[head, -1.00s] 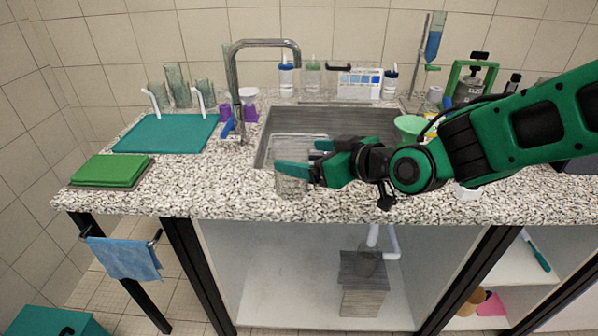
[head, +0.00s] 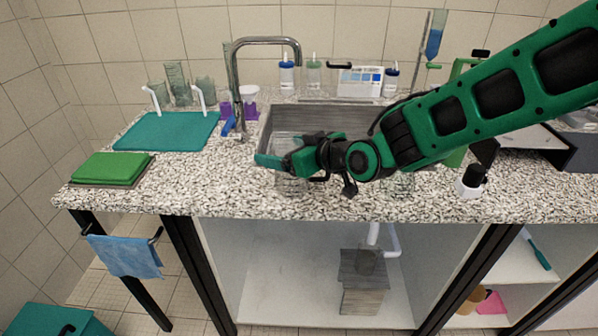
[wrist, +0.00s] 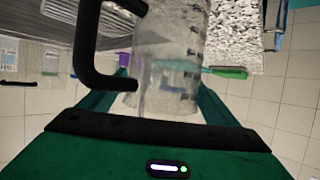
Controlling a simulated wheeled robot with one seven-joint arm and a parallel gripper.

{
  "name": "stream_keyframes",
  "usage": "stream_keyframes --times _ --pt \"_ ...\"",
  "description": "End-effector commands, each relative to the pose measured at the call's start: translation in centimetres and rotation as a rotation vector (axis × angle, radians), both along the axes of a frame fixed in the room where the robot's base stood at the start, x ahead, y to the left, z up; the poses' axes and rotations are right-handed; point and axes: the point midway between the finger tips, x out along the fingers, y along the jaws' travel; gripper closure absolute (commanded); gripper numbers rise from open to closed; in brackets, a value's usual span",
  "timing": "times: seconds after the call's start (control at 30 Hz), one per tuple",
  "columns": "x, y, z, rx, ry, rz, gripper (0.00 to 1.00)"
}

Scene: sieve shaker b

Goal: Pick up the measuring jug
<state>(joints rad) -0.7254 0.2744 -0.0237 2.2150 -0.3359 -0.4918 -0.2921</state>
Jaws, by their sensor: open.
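The measuring jug is clear, with dark graduation marks and a black handle. In the head view the jug (head: 288,186) stands on the counter by the sink's front edge, partly hidden by my gripper (head: 273,154). In the wrist view the jug (wrist: 178,50) fills the middle, with its black handle on the left. My gripper (wrist: 160,88) is open, its fingers at either side of the jug. I cannot tell whether they touch it.
The steel sink (head: 330,117) lies behind, with a tall tap (head: 236,85) at its left. A teal mat (head: 165,132) and green boards (head: 110,168) are left. A white bottle with a black cap (head: 470,181) stands right. Counter front-left is clear.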

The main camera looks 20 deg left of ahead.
Motion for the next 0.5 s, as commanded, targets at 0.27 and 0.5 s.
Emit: stream_keyframes --times 0.27,0.5 --pt "0.00 -0.04 0.02 0.000 0.000 0.000 0.67" --pt "0.02 -0.06 0.07 0.001 0.000 0.000 0.73"
